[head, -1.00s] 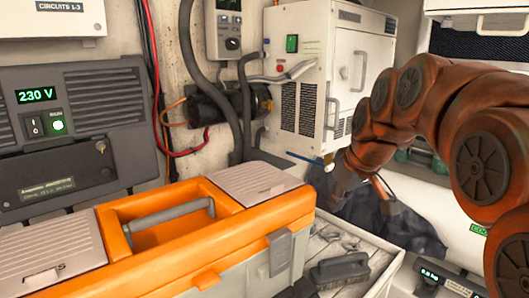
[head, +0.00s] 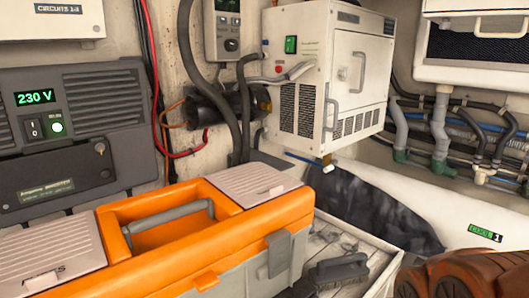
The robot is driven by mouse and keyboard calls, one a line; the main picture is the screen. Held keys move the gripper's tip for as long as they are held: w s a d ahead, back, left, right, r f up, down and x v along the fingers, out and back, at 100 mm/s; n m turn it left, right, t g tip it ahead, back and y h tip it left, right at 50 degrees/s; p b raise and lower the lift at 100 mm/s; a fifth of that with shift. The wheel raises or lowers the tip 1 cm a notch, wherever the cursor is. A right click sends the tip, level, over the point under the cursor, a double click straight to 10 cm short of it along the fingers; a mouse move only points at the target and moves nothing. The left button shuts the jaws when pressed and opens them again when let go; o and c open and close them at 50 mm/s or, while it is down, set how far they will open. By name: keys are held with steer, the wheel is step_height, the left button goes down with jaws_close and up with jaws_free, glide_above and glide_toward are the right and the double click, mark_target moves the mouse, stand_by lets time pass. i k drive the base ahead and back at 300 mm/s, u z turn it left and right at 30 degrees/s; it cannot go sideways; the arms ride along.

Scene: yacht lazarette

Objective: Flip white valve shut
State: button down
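A small brass-and-white fitting (head: 328,166) sits under the lower front corner of the white boxed unit (head: 327,70), at the end of a thin blue line. It looks like a valve, but its handle position is too small to tell. Another small white fitting (head: 482,176) is on the dark hoses at the right; I cannot tell whether it is a valve. My gripper is out of view. Only reddish-brown links of my arm show in the lower right corner, apart from both fittings.
An orange and grey toolbox (head: 258,215) fills the lower left foreground. A brush (head: 340,270) lies in a pale tray beside it. A dark bag (head: 375,210) lies behind the tray. Grey pipes (head: 440,130) and hoses run along the right wall.

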mark_target(331, 166)
steer(key=u, duration=1.05)
steer(key=k, duration=0.45)
steer(key=z, duration=0.25)
